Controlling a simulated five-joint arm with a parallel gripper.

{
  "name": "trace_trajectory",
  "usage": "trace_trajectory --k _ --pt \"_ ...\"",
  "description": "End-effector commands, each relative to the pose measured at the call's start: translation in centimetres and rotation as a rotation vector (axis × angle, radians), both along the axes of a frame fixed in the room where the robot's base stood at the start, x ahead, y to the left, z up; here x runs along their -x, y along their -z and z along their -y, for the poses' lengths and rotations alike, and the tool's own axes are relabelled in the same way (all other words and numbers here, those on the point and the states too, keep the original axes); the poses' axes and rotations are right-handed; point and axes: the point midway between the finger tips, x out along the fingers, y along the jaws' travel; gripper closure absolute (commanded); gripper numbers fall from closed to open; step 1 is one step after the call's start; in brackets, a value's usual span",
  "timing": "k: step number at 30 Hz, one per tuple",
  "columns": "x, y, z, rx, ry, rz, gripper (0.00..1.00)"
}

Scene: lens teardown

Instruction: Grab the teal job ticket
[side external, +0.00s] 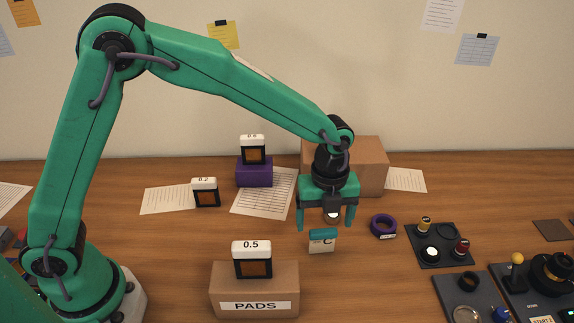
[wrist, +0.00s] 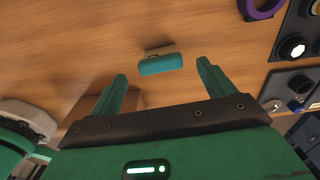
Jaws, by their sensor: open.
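The teal job ticket (side external: 322,240) stands on the wooden table, with a teal top edge and a pale face marked "C". It also shows in the wrist view (wrist: 160,64) as a teal bar just beyond the fingertips, roughly centred between them. My gripper (side external: 326,226) is open and empty, pointing down above and slightly behind the ticket in the side view. In the wrist view its two fingers (wrist: 161,68) are spread wide, and the ticket is not between them.
A purple ring (side external: 383,226) lies right of the ticket. A cardboard box marked PADS (side external: 254,301) stands in front, bearing a 0.5 block (side external: 252,260). A larger cardboard box (side external: 373,165) is behind my gripper. A dark tray (side external: 456,257) with knobs lies at right.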

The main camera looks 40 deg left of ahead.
Motion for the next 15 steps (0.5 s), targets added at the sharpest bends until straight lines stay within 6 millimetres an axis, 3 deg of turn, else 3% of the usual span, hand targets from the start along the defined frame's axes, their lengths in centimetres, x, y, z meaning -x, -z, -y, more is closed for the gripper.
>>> trace_trajectory --k 9,15 --pt "0.0 2.3 -0.1 -0.001 -0.003 -0.002 0.18" --pt "0.0 2.5 0.0 0.0 -0.003 0.0 0.18"
